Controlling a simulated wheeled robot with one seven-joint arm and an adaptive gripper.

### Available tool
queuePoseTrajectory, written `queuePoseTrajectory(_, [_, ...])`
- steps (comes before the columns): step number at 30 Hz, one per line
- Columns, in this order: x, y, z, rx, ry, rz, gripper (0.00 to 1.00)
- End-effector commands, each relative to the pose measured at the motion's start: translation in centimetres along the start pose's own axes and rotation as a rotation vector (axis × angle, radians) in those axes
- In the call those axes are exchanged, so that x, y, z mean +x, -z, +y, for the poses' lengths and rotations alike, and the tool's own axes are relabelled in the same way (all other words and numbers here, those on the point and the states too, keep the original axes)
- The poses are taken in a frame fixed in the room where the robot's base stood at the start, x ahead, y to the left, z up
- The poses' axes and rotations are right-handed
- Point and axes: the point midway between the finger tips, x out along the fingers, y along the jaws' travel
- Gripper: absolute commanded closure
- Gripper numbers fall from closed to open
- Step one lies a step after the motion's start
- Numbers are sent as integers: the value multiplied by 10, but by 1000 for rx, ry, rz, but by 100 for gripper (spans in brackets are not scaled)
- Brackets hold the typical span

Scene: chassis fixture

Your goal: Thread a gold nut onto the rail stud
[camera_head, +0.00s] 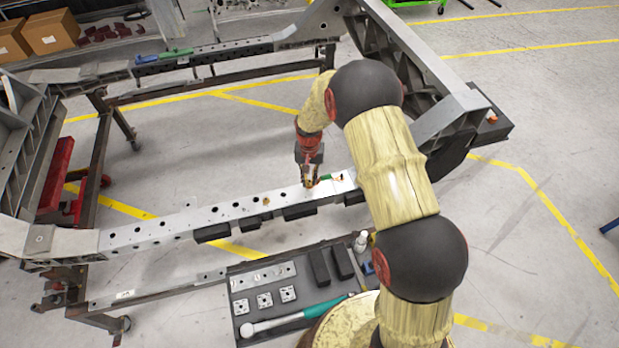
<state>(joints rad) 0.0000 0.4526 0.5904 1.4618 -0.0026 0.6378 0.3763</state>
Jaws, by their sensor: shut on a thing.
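The pale metal rail (180,226) of the chassis runs across the middle, with a row of dark holes along its top. My gripper (311,183) points down at the rail's right part, its fingertips at or just above the top surface. It is shut on a small gold thing, apparently the gold nut, mostly hidden by the fingers. The stud cannot be made out under the gripper. A small brownish spot (266,202) shows on the rail to the left; I cannot tell what it is.
The raised chassis end (440,85) stands right of my arm.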

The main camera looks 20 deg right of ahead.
Motion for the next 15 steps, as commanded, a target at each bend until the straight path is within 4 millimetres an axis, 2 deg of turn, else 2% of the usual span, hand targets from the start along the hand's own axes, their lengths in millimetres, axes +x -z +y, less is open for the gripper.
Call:
queuePoseTrajectory(6, [5, -3, 1, -206, -3, -7, 100])
queuePoseTrajectory(15, [6, -4, 2, -230, -3, -8, 100])
